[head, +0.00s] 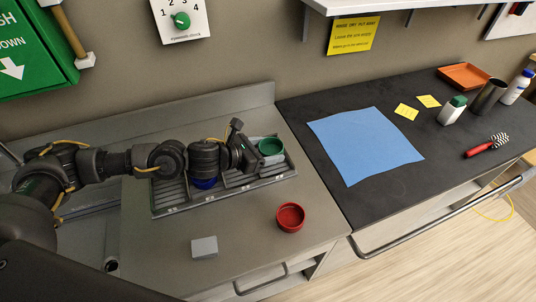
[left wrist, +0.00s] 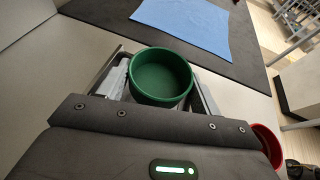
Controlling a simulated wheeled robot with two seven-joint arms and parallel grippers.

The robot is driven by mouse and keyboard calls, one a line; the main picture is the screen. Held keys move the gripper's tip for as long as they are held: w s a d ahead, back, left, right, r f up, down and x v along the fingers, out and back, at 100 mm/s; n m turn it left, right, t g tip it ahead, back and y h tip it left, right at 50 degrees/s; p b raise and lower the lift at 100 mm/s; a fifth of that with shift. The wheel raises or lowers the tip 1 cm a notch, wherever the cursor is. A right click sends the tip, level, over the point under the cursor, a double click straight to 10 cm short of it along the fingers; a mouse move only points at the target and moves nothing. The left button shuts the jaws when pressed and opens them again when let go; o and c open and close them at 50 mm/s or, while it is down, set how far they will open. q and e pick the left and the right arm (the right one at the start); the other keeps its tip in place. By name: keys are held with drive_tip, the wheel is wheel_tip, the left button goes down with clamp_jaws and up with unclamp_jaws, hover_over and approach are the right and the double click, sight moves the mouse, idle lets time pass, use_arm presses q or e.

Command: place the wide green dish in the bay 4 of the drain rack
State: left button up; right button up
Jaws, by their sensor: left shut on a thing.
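The wide green dish (head: 271,147) is round with an open top. It is at the right end of the grey drain rack (head: 167,196) in the head view. My left gripper (head: 256,152) is shut on the dish; the left wrist view also shows the dish (left wrist: 160,77) just beyond the gripper body, between the fingers. The dish looks roughly level, over or in the rack's right-end bay; I cannot tell whether it touches the rack floor. The bay labels on the front edge are too small to read. My arm hides part of the rack. My right gripper is not in view.
A blue dish (head: 205,183) sits in the rack below my arm. A red bowl (head: 291,217) and a grey block (head: 204,247) stand on the counter in front. A blue cloth (head: 365,145) lies on the dark worktop to the right. The counter between bowl and block is clear.

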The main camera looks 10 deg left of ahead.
use_arm(q)
drive_tip(key=shift+w+f, duration=0.25)
drive_tip(key=shift+f, duration=0.1)
drive_tip(key=shift+w+f+p, duration=0.2)
drive_tip(key=shift+f+p, duration=0.1)
drive_tip(key=shift+f, duration=0.05)
wheel_tip(320, 180, down, 3)
drive_tip(key=shift+a+r+p, duration=0.1)
drive_tip(key=shift+r+p, duration=0.05)
drive_tip(key=shift+p, duration=0.35)
drive_tip(key=shift+f, duration=0.25)
drive_tip(key=o, duration=0.7)
drive_tip(key=shift+c, duration=0.2)
